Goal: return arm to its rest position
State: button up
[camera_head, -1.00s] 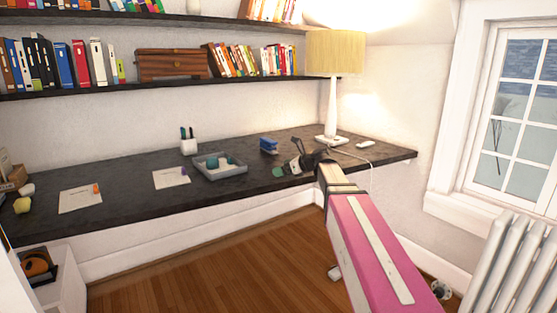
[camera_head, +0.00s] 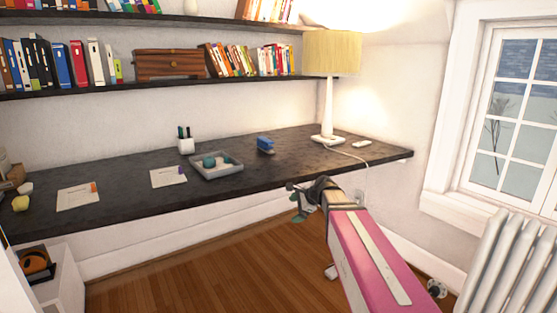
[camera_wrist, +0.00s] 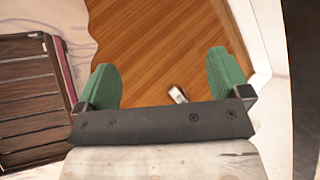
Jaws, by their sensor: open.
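My gripper (camera_head: 296,202) is in front of the desk's front edge, below the level of the desk top, at the end of my pink arm. In the wrist view my gripper (camera_wrist: 162,80) shows two green fingers spread wide apart with nothing between them. The wrist view looks down on the wooden floor (camera_wrist: 155,45). A small white object (camera_wrist: 178,95) lies on the floor there.
The dark desk (camera_head: 120,207) carries a grey tray (camera_head: 232,173) with teal items, a blue stapler-like object (camera_head: 265,145), a pen cup (camera_head: 186,145), papers and a lamp (camera_head: 328,110). A radiator (camera_head: 510,265) stands at right. Open floor (camera_head: 200,285) lies in front.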

jog(key=s+d+f+n+g+h, duration=0.2)
jog(key=s+d+f+n+h, duration=0.1)
jog(key=s+d+f+n, duration=0.3)
jog(key=s+d+f+n+g+h, duration=0.2)
jog(key=s+d+f+n+h, duration=0.2)
jog(key=s+f+n, duration=0.5)
jog(key=s+d+f, duration=0.1)
jog(key=s, duration=0.1)
jog(key=shift+s+d+f, duration=0.3)
jog(key=shift+s+d, duration=0.05)
jog(key=shift+s, duration=0.05)
